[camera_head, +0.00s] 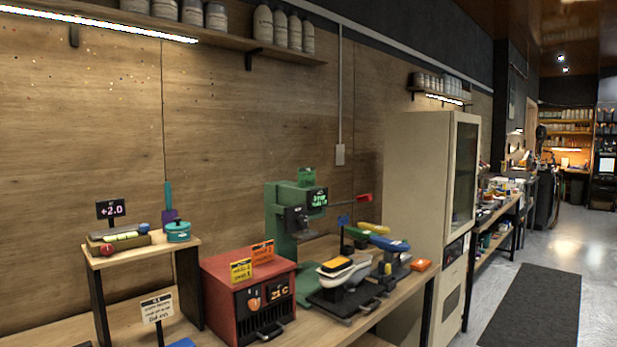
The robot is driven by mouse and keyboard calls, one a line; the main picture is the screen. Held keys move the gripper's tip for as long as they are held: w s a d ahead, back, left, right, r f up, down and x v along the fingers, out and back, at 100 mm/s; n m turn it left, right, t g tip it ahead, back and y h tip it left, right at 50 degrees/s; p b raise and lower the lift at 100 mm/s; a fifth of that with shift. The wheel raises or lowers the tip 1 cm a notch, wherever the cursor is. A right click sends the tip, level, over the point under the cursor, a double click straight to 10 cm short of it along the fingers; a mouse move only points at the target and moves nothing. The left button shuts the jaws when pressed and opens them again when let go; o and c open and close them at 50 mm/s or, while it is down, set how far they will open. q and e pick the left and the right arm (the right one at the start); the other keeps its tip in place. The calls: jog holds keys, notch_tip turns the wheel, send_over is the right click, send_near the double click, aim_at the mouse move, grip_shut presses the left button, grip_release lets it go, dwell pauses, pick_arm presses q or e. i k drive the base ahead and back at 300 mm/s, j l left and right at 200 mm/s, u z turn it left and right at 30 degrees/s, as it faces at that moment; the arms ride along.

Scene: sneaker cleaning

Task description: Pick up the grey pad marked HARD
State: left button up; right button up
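I cannot make out a grey pad marked HARD; small lettering on the bench is too small to read. A white, shoe-like piece (352,272) with a yellow-orange block (337,265) on top stands over a dark tray (325,301) at the bench's right part. A blue piece (389,243) and a yellow piece (374,228) lie behind it to the right. Neither of my grippers is in view.
A green press (285,215) with a red-tipped lever stands behind a red box (232,291) on the wooden bench. A small raised shelf (130,253) at left holds a teal pot (178,231). A tall beige cabinet (418,165) borders the bench; the aisle floor at right is open.

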aim_at(405, 257)
jog(key=i+l, duration=0.35)
jog(key=l, duration=0.15)
jog(key=i+l, duration=0.4)
jog(key=l, duration=0.15)
jog(key=i+l, duration=0.35)
jog(key=l, duration=0.15)
jog(key=i+l, duration=0.75)
jog(key=l, duration=0.25)
